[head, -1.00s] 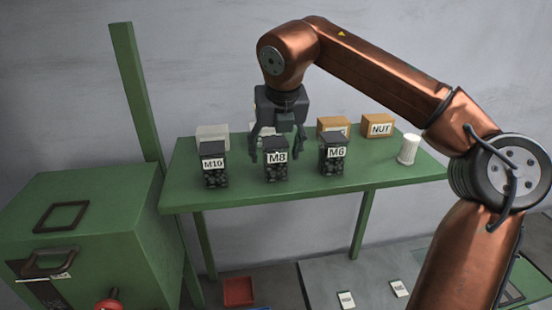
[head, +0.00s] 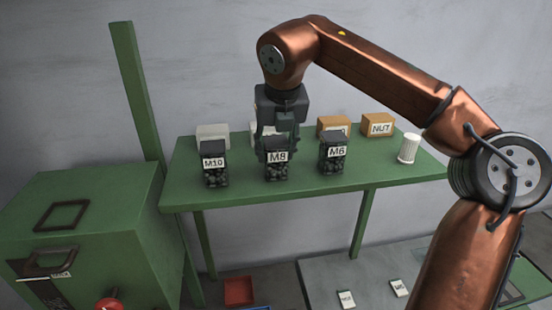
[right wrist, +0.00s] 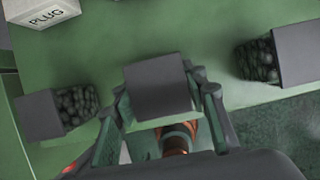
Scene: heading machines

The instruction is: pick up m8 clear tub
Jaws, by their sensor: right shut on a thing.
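The M8 clear tub (head: 277,167), with a dark lid, a white M8 label and dark parts inside, stands upright on the green table between the M10 and M6 tubs. My right gripper (head: 277,146) comes down from above and is shut on the M8 tub near its lid. In the right wrist view the tub's dark lid (right wrist: 160,88) sits between the two fingers of my right gripper (right wrist: 163,97). The tub appears to rest on the table. My left gripper is not in view.
The M10 tub (head: 214,168) stands close on the left and the M6 tub (head: 333,156) on the right. Behind are a NUT box (head: 378,125), other boxes and a white ribbed cylinder (head: 409,148). A green cabinet (head: 90,215) stands at left.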

